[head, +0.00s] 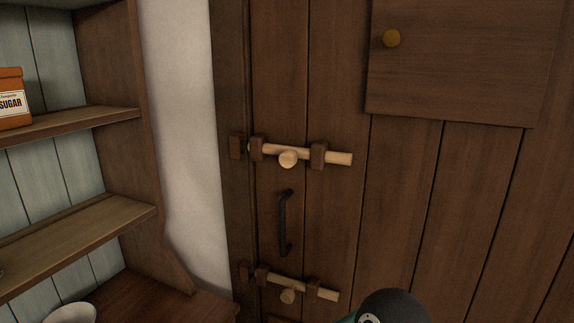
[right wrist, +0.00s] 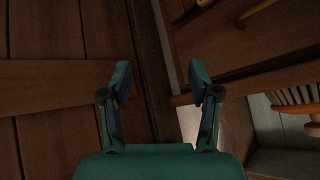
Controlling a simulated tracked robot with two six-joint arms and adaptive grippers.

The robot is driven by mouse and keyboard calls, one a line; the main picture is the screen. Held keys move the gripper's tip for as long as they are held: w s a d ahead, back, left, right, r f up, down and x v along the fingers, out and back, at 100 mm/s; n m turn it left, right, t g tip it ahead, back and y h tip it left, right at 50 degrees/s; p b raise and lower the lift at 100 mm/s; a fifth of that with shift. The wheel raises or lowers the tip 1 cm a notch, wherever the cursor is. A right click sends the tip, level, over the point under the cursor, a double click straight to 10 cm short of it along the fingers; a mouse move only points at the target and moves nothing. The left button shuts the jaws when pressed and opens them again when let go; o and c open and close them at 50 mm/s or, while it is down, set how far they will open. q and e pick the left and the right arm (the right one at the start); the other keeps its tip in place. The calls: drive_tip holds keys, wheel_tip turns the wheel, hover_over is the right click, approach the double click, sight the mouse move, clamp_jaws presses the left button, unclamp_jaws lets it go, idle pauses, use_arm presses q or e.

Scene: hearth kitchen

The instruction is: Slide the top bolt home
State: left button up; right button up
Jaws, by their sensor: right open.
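The top bolt (head: 338,158) is a pale wooden bar with a round knob (head: 288,159), lying across the dark plank door in two brown brackets (head: 318,155). Its left end shows just past the left bracket (head: 257,148), and a gap seems to separate it from the keeper (head: 237,147) on the door frame. My right gripper (right wrist: 160,80) is open and empty in the right wrist view, with dark planks behind it. Its fingers are not visible in the head view, and it is not at the bolt. My left gripper is not in view.
A black handle (head: 284,222) and a similar lower bolt (head: 322,294) are below the top bolt. Shelves (head: 80,228) with a sugar box (head: 13,99) stand left. A bowl (head: 69,313) sits lower left.

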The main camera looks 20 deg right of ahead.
drive_tip(key=w+a+r+m+t+h+b, duration=0.1)
drive_tip(key=w+r+t+h, duration=0.15)
drive_tip(key=w+r, duration=0.5)
drive_tip(key=w+a+r+t+h, duration=0.1)
drive_tip(key=w+r+t, duration=0.35)
drive_tip(key=r, duration=0.55)
wheel_tip(320, 180, up, 19)
drive_tip(key=w+a+m+t+h+b, duration=0.1)
drive_tip(key=m+t+h, duration=0.1)
drive_tip(key=m+h, duration=0.25)
drive_tip(key=m+g+h+b, duration=0.1)
drive_tip(key=m+g+h, duration=0.1)
drive_tip(key=m+h, duration=0.35)
approach(285, 161)
drive_tip(key=w+a+f, duration=0.2)
drive_tip(key=a+f, duration=0.1)
drive_tip(key=a, duration=0.3)
drive_tip(key=s+r+m+g, duration=0.2)
drive_tip(key=s+r+g, duration=0.1)
drive_tip(key=s+r, duration=0.15)
drive_tip(key=shift+h, duration=0.55)
drive_tip(key=p+x, duration=0.1)
drive_tip(key=x, duration=0.4)
drive_tip(key=p+x, duration=0.1)
drive_tip(key=x, duration=0.5)
drive_tip(key=p+x, duration=0.1)
drive_tip(key=x, duration=0.4)
drive_tip(key=shift+s+d+f, duration=0.15)
drive_tip(key=shift+d, duration=0.35)
drive_tip(key=shift+c, duration=0.4)
